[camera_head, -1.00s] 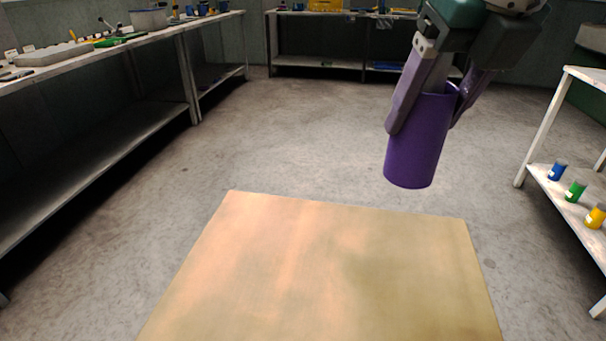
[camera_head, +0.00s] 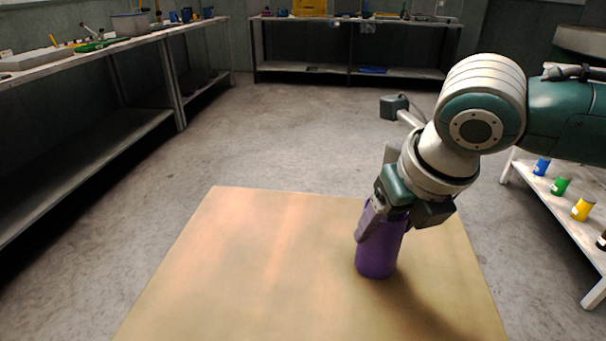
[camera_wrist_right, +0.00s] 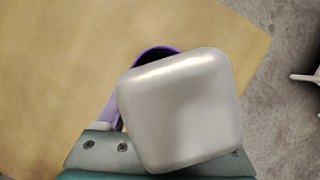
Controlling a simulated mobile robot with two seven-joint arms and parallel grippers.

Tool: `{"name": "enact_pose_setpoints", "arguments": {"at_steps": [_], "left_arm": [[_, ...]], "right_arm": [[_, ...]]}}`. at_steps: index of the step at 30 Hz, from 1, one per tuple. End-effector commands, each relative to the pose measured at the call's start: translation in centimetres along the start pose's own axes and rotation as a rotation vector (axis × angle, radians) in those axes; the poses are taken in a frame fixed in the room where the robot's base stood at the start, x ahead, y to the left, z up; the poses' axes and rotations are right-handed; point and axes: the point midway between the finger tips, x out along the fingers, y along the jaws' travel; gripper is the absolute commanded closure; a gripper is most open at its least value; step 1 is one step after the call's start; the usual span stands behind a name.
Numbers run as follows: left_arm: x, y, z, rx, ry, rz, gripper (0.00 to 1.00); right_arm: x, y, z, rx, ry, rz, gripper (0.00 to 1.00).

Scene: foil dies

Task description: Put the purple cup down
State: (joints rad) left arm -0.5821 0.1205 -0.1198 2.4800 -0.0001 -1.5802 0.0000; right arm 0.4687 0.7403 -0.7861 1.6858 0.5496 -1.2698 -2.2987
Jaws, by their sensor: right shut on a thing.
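The purple cup (camera_head: 377,256) is upright at the right part of the wooden table top (camera_head: 250,270). My right gripper (camera_head: 382,225) is shut on the cup from above, its fingers on the cup's sides near the rim. The cup's base looks at or very close to the table surface; I cannot tell whether it touches. In the right wrist view, part of the purple rim (camera_wrist_right: 160,50) shows behind a large pale block that hides most of the cup. My left gripper is not in view.
The left and front of the table top are clear. A shelf (camera_head: 560,205) at the right holds blue, green and yellow cans (camera_head: 583,208). A long workbench (camera_head: 90,58) with tools runs along the left, and another bench (camera_head: 350,72) stands at the back.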

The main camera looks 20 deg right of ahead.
Motion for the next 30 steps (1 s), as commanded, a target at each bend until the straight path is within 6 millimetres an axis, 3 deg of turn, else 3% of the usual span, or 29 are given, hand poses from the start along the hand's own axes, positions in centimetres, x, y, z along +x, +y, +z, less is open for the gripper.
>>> {"name": "enact_pose_setpoints", "arguments": {"at_steps": [12,13,21,30], "left_arm": [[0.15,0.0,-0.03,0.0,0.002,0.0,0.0],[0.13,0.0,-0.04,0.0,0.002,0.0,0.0],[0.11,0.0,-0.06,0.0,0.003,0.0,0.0],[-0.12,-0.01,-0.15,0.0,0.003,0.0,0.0]], "right_arm": [[0.54,-0.01,-0.12,0.0,-0.003,0.0,0.9],[0.57,-0.02,-0.21,0.0,-0.001,-0.001,0.29],[0.53,-0.01,-0.2,0.0,-0.001,0.0,0.01],[-0.03,-0.01,-0.02,-0.001,-0.001,0.0,0.01]]}}
